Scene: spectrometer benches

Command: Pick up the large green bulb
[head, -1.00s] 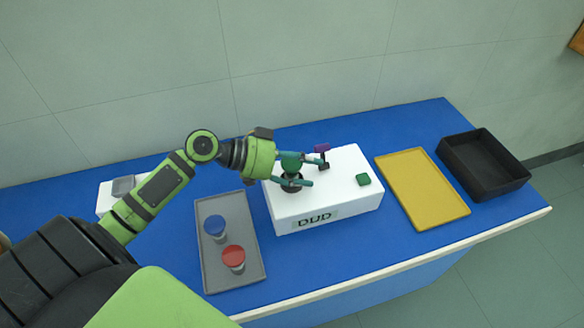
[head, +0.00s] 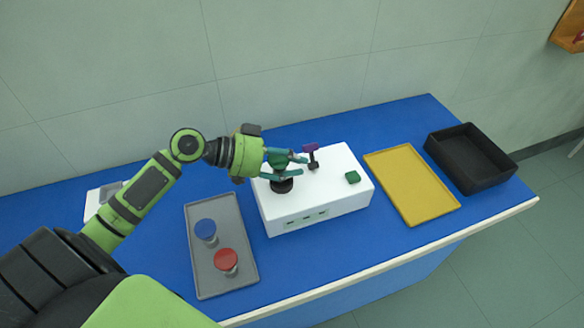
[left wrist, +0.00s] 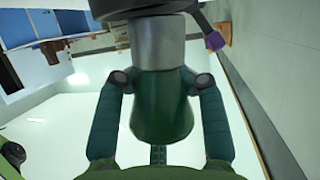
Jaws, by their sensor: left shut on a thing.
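The large green bulb (left wrist: 160,105) shows in the left wrist view between the two fingers, with its silver metal base towards a black round part at the top. In the head view the bulb (head: 276,158) is mostly hidden by my gripper. My left gripper (head: 292,166) is shut on the bulb, just above the black socket (head: 282,186) on the white box (head: 338,200). I cannot tell for sure whether the metal base is clear of the socket. My right gripper is not in view.
A purple piece on a black stand (head: 311,154) and a small green block (head: 352,177) are on the box. A grey tray (head: 220,282) with blue-topped and red-topped pieces lies left. A yellow tray (head: 412,185) and black bin (head: 490,170) stand right.

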